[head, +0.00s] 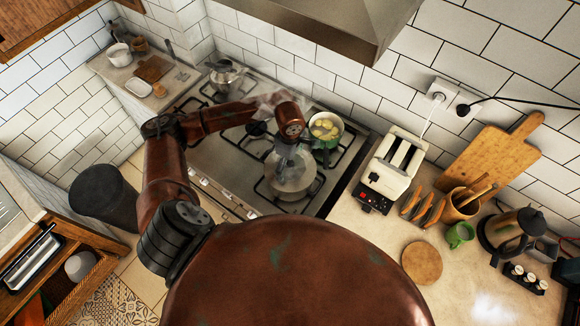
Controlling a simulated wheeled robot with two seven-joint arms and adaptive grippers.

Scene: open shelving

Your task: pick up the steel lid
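A round, pale silvery disc (305,188), which looks like the steel lid, is at the front right of the stove. My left arm comes in from the left and reaches over the stove, with its wrist above this disc. My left gripper (290,172) points down over the disc and hides part of it. Its fingers blend with the grey metal, so I cannot tell whether they are open or touch the disc. My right gripper is not in view.
A green pot (326,129) with yellow pieces in it stands close behind the wrist. A metal kettle (225,75) is at the stove's back left. A toaster (393,170) stands right of the stove. The hood (335,22) hangs above.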

